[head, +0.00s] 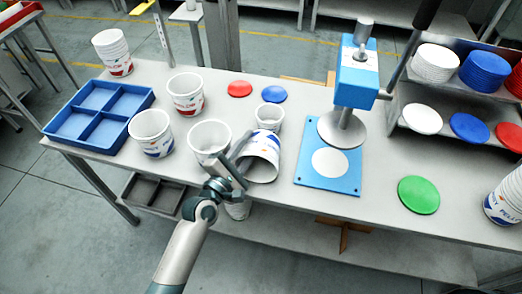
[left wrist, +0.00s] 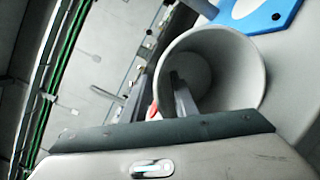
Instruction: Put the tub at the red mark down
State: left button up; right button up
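A white printed tub (head: 262,152) is tilted well over, its mouth towards me, near the middle of the table. My left gripper (head: 240,160) is at its rim. In the left wrist view I look into the tub (left wrist: 235,75); one finger of the left gripper (left wrist: 160,85) is inside the mouth and the other outside, with the wall between them. It looks shut on the wall, though the contact itself is hidden. Whether the tub touches the table is unclear. A flat red disc (head: 239,89) lies behind it. My right gripper is not in view.
An upright tub (head: 208,138) stands close left of the tilted one, a small tub (head: 269,116) close behind. A press on a blue plate (head: 312,180) is to the right. A blue divided tray (head: 77,103), a blue disc (head: 274,94) and a green disc (head: 418,195) are on the table.

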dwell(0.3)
pick_arm(q)
grip_shut()
jog(key=shift+r, duration=0.1)
